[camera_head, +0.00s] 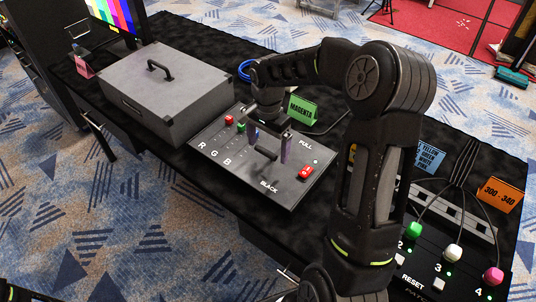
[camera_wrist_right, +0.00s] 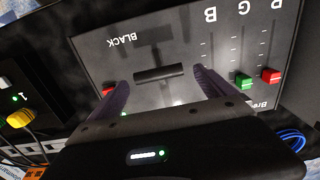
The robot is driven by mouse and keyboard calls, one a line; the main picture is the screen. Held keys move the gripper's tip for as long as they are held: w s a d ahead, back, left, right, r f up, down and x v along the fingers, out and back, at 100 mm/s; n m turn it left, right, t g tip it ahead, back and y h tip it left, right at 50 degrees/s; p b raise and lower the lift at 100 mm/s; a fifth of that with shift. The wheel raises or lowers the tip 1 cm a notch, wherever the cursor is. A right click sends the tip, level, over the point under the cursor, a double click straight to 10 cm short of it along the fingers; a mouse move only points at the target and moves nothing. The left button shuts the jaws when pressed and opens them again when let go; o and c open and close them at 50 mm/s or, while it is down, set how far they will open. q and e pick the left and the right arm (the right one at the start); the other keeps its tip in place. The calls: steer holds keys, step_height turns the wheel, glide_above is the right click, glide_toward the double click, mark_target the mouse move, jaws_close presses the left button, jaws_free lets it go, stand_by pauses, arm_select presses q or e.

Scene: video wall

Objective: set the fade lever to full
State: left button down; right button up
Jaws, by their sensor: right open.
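The grey fader panel (camera_head: 222,164) lies on the black-covered table, marked BLACK on its near side and FULL on its far side. Its fade lever (camera_head: 266,154) is a black crossbar. It also shows in the right wrist view (camera_wrist_right: 159,74), between the fingers. I cannot tell exactly where it stands along its travel. My right gripper (camera_head: 269,151) is open over the panel, one finger on each side of the crossbar with gaps visible in the wrist view (camera_wrist_right: 161,82). The FULL end is hidden by the gripper in the wrist view. My left gripper is out of view.
Red (camera_wrist_right: 270,76) and green (camera_wrist_right: 243,82) sliders and a red switch (camera_head: 305,173) sit on the panel. A grey case (camera_head: 165,90) stands left of it. A MAGENTA card (camera_head: 301,109) stands behind. A patch box with coloured plugs (camera_head: 453,252) is at right.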

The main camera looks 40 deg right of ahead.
steer(key=shift+f, duration=2.15)
steer(key=shift+c, duration=0.4)
steer(key=c, duration=1.8)
